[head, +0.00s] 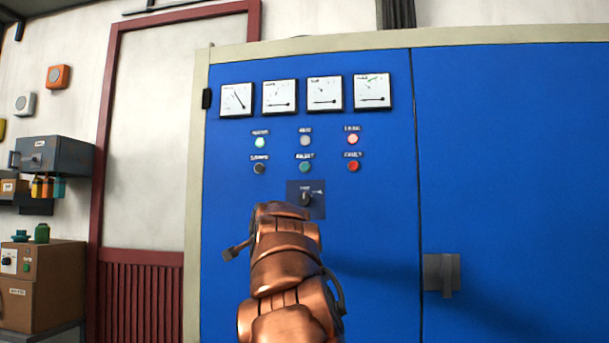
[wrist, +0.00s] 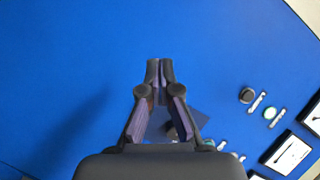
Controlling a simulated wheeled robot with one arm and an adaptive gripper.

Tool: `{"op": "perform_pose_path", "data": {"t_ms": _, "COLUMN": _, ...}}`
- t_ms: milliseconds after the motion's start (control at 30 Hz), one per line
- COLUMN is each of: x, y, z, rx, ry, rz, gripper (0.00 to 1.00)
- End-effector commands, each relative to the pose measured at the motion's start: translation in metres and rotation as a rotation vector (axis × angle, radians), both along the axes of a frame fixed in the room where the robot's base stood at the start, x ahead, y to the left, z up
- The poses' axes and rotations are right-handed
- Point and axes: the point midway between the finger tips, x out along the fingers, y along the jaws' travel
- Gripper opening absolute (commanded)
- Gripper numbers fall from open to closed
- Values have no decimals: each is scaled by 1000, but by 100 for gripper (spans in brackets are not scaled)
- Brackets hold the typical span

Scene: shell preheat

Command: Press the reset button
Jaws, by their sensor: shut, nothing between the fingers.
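The blue cabinet (head: 375,220) carries two rows of small round lights and buttons. The lower row has a black button (head: 258,168), a green button (head: 305,166) and a red button (head: 353,166). The green one's blurred label seems to read reset. In the wrist view, my gripper (wrist: 159,64) is shut and empty, its fingertips in front of bare blue panel. The black button (wrist: 246,95) lies to its right. The green button (wrist: 208,143) seems partly hidden beside the right finger's base. In the head view, my copper-coloured arm hides the gripper.
A rotary switch (head: 306,199) on a dark plate sits just below the buttons, close to my arm. Several meters (head: 323,89) line the panel above. A grey door handle (head: 441,273) protrudes at right. Shelves with boxes (head: 45,285) stand at far left.

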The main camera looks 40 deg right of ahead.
Motion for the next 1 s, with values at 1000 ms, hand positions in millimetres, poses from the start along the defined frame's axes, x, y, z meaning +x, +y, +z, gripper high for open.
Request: {"op": "perform_pose_path", "data": {"t_ms": 1000, "x": -78, "y": -50, "z": 186, "rx": 77, "ry": -879, "rz": 239, "gripper": 0}}
